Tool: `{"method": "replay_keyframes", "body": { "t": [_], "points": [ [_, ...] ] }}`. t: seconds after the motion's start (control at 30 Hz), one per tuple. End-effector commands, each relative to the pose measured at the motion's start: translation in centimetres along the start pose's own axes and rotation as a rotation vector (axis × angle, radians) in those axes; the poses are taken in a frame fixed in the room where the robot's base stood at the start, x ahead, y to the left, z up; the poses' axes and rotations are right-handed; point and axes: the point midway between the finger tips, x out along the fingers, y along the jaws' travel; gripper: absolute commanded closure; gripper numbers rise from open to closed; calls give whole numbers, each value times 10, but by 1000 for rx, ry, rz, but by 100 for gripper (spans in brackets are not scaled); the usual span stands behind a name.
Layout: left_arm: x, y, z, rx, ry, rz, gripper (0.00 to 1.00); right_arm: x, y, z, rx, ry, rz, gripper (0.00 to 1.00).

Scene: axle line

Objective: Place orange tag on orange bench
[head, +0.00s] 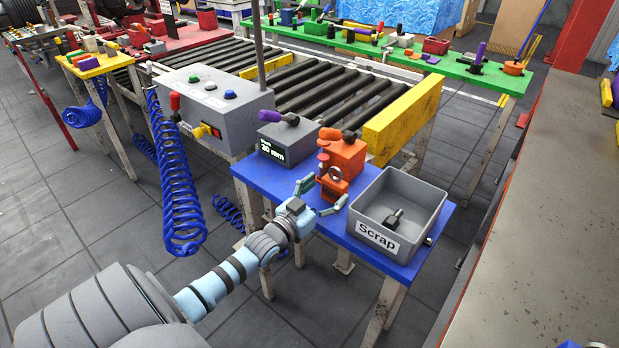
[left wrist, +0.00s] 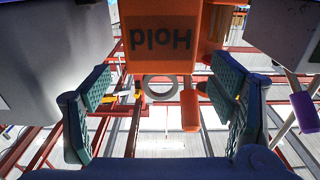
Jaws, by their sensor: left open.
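My left gripper (head: 319,197) is open at the front edge of the blue bench (head: 266,188), its fingers spread before a small orange piece (head: 332,188) with a grey ring and a red-orange knob. Behind this stands an orange block (head: 346,153). In the left wrist view an orange face (left wrist: 160,38) reads "Hold" upside down, with the ring (left wrist: 160,88) below it between the open fingers. Nothing is visibly gripped. I cannot tell for sure which orange part is the tag. No clearly orange bench shows.
Behind are a yellow barrier (head: 405,115) and a roller conveyor. A green bench (head: 500,82) is at the back, a grey-topped bench (head: 545,190) at right.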

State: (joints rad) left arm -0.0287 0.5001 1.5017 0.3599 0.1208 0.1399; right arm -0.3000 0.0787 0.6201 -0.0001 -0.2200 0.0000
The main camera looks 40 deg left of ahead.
Motion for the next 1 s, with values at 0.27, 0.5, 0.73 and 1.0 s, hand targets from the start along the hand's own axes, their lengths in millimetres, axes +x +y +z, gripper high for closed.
{"method": "replay_keyframes", "body": {
  "t": [0.27,0.5,0.73,1.0],
  "points": [
    [-70,0,-4,-1,-5,-1,23,-46,6,-4,-1,0,3,60],
    [-82,0,-2,-1,-1,-2,23,-47,6,-4,-1,-1,3,60],
    [-93,-5,41,11,-109,-31,23,-46,6,-4,-1,0,3,60],
    [-281,26,303,64,-933,-113,23,-46,5,-4,-1,0,2,60]
  ]
}}
